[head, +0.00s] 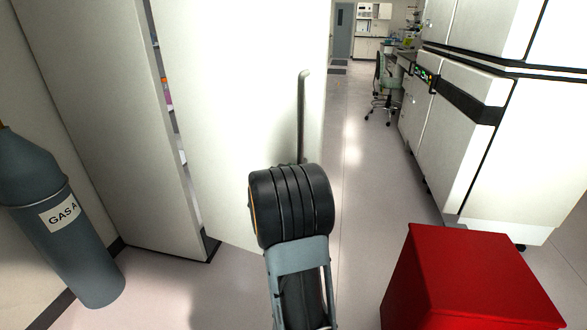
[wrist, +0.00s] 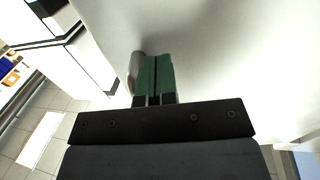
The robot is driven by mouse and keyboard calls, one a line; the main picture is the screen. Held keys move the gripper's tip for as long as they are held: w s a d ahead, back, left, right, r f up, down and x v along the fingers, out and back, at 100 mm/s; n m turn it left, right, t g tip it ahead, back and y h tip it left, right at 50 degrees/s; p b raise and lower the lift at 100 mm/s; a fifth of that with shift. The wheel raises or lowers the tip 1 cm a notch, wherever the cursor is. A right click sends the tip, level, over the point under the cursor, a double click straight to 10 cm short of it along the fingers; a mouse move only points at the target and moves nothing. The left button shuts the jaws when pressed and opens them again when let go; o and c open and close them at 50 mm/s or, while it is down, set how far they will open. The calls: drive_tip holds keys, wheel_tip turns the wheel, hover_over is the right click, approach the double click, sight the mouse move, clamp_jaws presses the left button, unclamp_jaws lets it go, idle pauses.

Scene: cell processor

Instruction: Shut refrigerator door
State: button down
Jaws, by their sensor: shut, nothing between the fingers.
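The white refrigerator door (head: 225,110) stands ajar in the head view. A dark gap with shelves and small coloured items separates it from the white refrigerator side (head: 100,120) at left. A grey vertical bar handle (head: 303,110) is on the door's front, near its right edge. My arm hides the handle's lower end, and my gripper is hidden in the head view. In the wrist view, my gripper (wrist: 154,78) has its green fingers shut and empty, close to the white door surface. A grey rounded piece, apparently the handle (wrist: 136,70), is just left of the fingers; contact cannot be told.
A grey gas cylinder (head: 60,225) stands at left. A red box (head: 465,275) is at the lower right, with a large white machine (head: 490,130) behind it. A chair (head: 382,90) stands farther back. The aisle floor (head: 360,170) between is clear.

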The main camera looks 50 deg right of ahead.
drive_tip(key=shift+x, duration=1.5)
drive_tip(key=shift+w, duration=0.1)
